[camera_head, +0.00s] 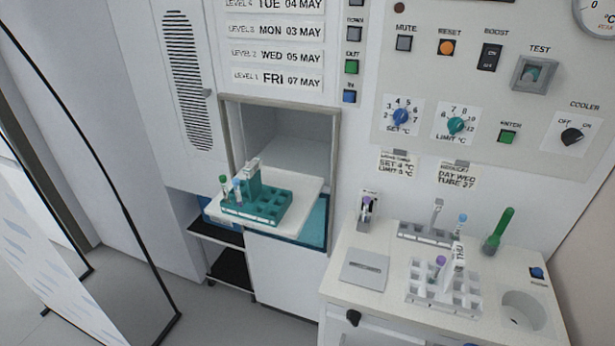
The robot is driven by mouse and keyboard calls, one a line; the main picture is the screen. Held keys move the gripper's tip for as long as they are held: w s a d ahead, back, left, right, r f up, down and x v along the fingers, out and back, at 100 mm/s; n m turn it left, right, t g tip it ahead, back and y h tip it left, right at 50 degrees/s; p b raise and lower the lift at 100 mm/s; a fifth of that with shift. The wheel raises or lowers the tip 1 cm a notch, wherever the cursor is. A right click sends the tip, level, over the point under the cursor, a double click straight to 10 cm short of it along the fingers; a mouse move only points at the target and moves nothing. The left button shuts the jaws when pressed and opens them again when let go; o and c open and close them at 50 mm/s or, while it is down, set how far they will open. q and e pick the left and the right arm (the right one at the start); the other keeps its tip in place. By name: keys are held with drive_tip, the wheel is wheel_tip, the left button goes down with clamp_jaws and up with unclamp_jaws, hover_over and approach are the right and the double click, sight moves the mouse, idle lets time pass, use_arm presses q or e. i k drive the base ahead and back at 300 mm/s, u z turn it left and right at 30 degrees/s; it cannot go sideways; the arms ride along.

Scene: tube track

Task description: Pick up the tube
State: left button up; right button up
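Several capped tubes are in view, and I cannot tell which one the task means. A green-capped tube (223,184) and a blue-capped tube (237,188) stand at the left end of a teal rack (268,207). Another purple-capped tube (440,264) is in a white rack (458,302) with a "THU" sign. Neither of my grippers is in view.
The teal rack sits on a white tray (303,205) extending from an open wall hatch (281,105). The white counter (345,300) holds a grey plate (364,270), a green rod-like object (500,228) and a round recess (524,309). A control panel (490,90) is above.

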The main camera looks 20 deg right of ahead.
sight(366, 201)
drive_tip(key=u, duration=0.85)
drive_tip(key=i, duration=1.7)
drive_tip(key=z, duration=1.25)
